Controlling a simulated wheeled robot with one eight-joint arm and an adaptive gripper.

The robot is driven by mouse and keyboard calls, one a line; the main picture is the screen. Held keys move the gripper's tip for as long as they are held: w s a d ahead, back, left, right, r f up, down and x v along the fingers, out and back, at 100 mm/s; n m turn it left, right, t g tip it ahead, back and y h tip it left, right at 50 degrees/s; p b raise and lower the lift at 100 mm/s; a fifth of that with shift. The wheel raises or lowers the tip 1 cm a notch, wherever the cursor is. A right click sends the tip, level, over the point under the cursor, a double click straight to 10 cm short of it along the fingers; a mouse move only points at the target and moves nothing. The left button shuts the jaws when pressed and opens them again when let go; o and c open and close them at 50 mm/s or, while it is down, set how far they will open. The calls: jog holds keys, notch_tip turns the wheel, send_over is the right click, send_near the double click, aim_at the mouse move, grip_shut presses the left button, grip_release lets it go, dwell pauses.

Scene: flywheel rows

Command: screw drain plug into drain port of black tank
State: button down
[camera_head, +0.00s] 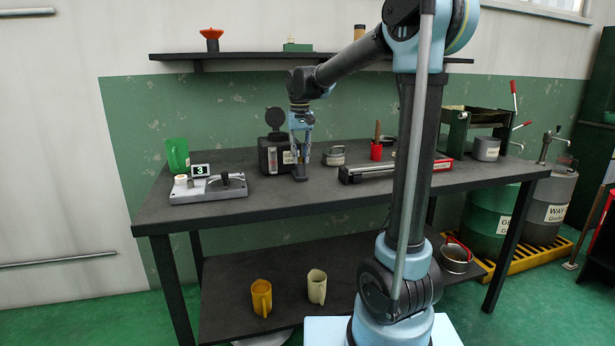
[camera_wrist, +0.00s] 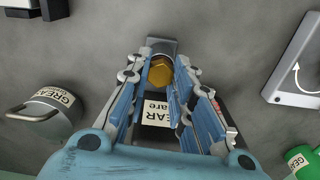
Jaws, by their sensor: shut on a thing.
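The black tank (camera_head: 268,155) stands on the workbench with its round lid tipped up and a pale label on its front. My gripper (camera_head: 300,172) points down just in front of the tank's right side. In the wrist view my gripper (camera_wrist: 160,68) is shut on a brass hex-headed drain plug (camera_wrist: 160,71). The tank's dark body and label (camera_wrist: 157,112) show between the fingers in that view. A dark rounded piece lies just beyond the plug; I cannot tell whether it is the port. The drain port is not clearly visible, nor whether the plug touches it.
Bare bench top (camera_head: 270,203) lies in front of the tank.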

jog(key=m, duration=0.4)
dwell(0.3)
jog(key=shift+m, duration=0.8)
jog(key=m, duration=0.3)
jog(key=shift+m, duration=0.3)
jog(key=m, duration=0.2)
jog(key=shift+m, duration=0.4)
jog(key=shift+d+m, duration=0.1)
jog(key=shift+m, duration=1)
